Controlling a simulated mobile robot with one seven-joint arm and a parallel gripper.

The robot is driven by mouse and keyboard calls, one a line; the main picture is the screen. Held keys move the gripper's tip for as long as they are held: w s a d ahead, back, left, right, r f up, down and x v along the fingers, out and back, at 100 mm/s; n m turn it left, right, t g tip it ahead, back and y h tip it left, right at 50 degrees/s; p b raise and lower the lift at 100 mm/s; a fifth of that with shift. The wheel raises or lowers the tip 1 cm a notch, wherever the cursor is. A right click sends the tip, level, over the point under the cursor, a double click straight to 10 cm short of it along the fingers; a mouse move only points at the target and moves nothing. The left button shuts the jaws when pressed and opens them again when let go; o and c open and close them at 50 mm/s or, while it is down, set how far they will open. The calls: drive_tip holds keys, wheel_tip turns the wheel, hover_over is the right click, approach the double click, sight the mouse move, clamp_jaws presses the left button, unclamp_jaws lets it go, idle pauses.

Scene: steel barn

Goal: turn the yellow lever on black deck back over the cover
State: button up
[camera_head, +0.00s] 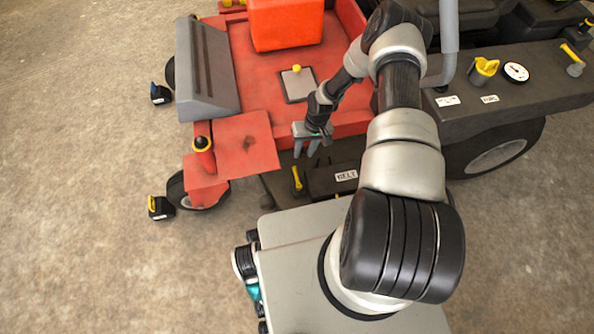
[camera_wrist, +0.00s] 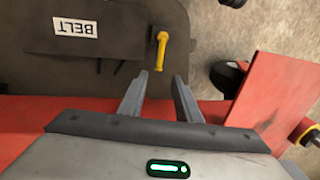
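The small yellow lever (camera_head: 297,179) is on the black deck (camera_head: 270,184), just left of the dark cover (camera_head: 322,182) marked BELT. In the wrist view the lever (camera_wrist: 161,52) lies beside the cover (camera_wrist: 120,30), apart from it and not across it. My gripper (camera_head: 313,149) is above the deck's edge, by the red body. In the wrist view my gripper (camera_wrist: 160,82) is open and empty, its two fingers apart. The lever shows just beyond the fingertips, in line with the gap, and no contact is visible.
A black side deck (camera_head: 530,84) with a yellow knob (camera_head: 485,69) is at right.

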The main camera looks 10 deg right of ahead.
sight(296, 173)
drive_tip(key=a+f+b, duration=0.1)
drive_tip(key=f, duration=0.3)
drive_tip(key=f+b, duration=0.1)
drive_tip(key=f, duration=0.3)
drive_tip(key=a+f+b, duration=0.1)
drive_tip(key=f, duration=0.4)
drive_tip(key=shift+a+f+b, duration=0.1)
drive_tip(key=shift+a+b, duration=0.2)
drive_tip(key=shift+b, duration=0.05)
drive_tip(key=shift+c, duration=0.4)
clamp_jaws()
